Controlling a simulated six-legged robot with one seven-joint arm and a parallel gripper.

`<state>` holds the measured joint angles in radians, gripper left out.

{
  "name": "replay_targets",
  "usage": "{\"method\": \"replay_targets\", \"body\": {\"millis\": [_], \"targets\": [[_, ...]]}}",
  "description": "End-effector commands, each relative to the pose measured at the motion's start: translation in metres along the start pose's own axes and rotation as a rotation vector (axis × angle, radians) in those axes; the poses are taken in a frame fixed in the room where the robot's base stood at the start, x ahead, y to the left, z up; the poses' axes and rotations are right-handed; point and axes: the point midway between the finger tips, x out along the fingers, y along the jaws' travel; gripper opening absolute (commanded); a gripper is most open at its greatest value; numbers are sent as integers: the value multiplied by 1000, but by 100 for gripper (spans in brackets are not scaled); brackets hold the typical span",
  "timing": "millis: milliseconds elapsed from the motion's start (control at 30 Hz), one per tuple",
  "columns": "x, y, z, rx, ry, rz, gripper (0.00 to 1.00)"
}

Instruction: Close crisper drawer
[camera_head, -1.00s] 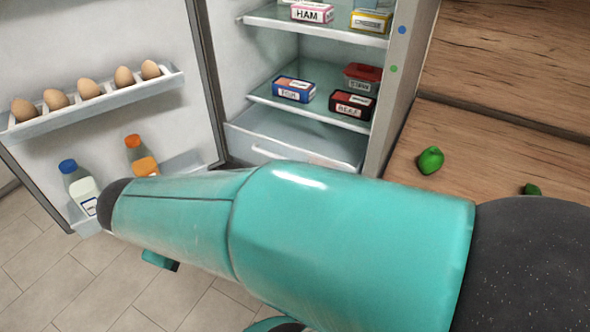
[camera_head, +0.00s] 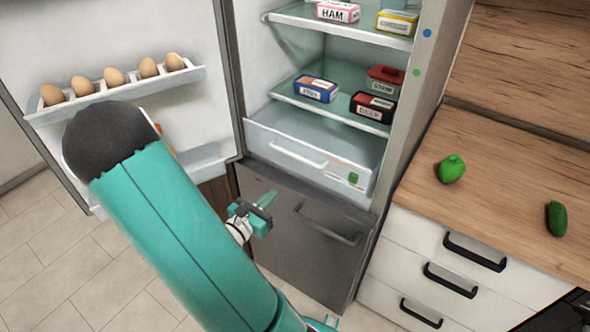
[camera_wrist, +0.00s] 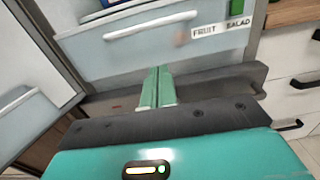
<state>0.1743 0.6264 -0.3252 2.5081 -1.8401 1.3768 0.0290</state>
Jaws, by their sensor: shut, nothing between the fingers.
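The crisper drawer (camera_head: 320,181) is the pale bin at the bottom of the open fridge, with a white bar handle (camera_head: 299,154) and a small green mark at its right. Its front appears to stand somewhat forward, but how far is unclear. The drawer front (camera_wrist: 120,59) also fills the upper wrist view, with its handle (camera_wrist: 150,24) and a FRUIT SALAD label. My gripper (camera_head: 266,199) is in front of the grey lower panel, below and apart from the drawer handle. Its green fingers (camera_wrist: 157,72) are together and empty, pointing toward the drawer front.
The fridge door (camera_head: 222,75) stands open at left, with eggs (camera_head: 114,77) on its rack. Boxed foods stand on the shelves above. The lower grey panel (camera_head: 280,231) has its own handle.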

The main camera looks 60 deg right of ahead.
Motion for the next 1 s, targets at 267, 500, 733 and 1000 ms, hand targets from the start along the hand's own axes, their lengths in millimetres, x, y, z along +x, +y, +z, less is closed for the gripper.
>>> {"method": "replay_targets", "body": {"millis": [267,500,733,1000], "targets": [[28,1,-1,-11,-6,9,0],[76,2,-1,-10,-5,9,0],[118,2,-1,-10,-4,10,0],[140,3,-1,-10,-4,12,0]]}}
